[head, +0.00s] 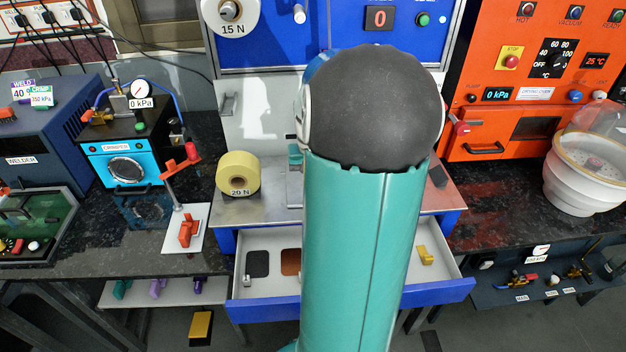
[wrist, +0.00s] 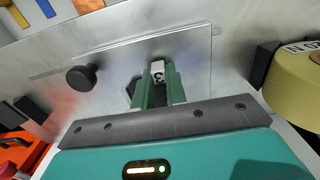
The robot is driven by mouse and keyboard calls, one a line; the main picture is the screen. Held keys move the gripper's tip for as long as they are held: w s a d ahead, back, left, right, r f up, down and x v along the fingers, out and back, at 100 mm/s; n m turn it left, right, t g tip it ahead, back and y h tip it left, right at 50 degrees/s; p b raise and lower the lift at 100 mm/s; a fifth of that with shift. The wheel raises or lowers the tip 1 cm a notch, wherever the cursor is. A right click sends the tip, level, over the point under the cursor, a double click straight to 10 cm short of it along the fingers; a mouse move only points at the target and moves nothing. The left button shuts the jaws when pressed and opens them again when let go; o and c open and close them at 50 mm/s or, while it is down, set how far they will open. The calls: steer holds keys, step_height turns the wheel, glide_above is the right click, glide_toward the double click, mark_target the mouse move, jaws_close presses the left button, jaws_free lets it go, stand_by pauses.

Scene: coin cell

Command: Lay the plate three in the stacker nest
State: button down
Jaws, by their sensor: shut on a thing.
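In the wrist view, the two green fingers of my gripper (wrist: 158,92) are shut on plate three (wrist: 158,70). Its white tag with a black 3 shows between the fingertips, and the rest of it is hidden. The gripper is over a bright metal plate on the steel worktop. A dark angular shape (wrist: 131,88) shows just left of the fingers; I cannot tell whether it belongs to the stacker nest. I cannot tell whether plate three touches anything below. In the head view, my arm hides the gripper and the plate.
A black knob (wrist: 82,78) stands left of the fingers in the wrist view. A yellow roll (head: 238,174) stands on the steel worktop (head: 262,209). Below is an open drawer (head: 350,300) with dark and brown inserts. An orange oven (head: 485,128) is at right.

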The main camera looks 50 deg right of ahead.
steer(key=shift+f, duration=0.25)
stand_by(0.3)
steer(key=c, duration=1.3)
jaws_free()
steer(key=shift+c, duration=0.2)
steer(key=shift+r, duration=0.2)
step_height(320, 180, up, 13)
steer(key=shift+r, duration=0.2)
